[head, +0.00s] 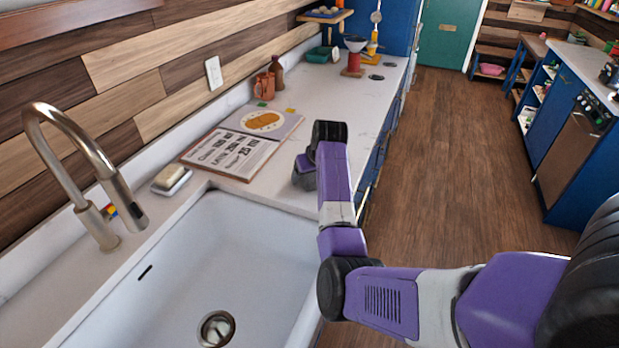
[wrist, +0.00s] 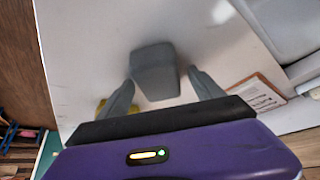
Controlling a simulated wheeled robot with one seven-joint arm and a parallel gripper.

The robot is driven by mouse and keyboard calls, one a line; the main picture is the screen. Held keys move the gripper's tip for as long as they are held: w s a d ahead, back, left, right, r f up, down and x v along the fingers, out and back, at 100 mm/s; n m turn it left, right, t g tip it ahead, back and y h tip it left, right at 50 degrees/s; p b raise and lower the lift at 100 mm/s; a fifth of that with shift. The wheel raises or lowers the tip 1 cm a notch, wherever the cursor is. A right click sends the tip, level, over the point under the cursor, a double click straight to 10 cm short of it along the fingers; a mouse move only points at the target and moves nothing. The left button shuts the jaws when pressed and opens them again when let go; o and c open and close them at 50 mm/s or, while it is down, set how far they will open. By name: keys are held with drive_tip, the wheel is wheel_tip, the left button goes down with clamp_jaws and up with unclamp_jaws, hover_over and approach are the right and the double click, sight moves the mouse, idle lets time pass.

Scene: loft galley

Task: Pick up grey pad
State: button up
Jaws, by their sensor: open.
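The grey pad (wrist: 155,72) is a small dark grey block with rounded corners, lying on the white counter (wrist: 90,45) in the wrist view. My gripper (wrist: 161,80) is open above it, with one grey finger on either side of the pad. I cannot tell whether the fingers touch it. In the head view my gripper (head: 304,170) is over the counter's front edge, just beyond the sink, and my arm hides most of it. I cannot pick out the pad for sure there.
A white sink (head: 190,265) with a tall faucet (head: 85,165) is at the near left. An open book (head: 235,152) lies left of my gripper. The wooden floor (head: 455,150) is clear.

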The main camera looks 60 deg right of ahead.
drive_tip(key=c, duration=1.5)
drive_tip(key=shift+c, duration=0.2)
drive_tip(key=shift+r, duration=0.1)
wheel_tip(320, 180, up, 20)
drive_tip(key=b, duration=0.2)
drive_tip(key=shift+b, duration=0.3)
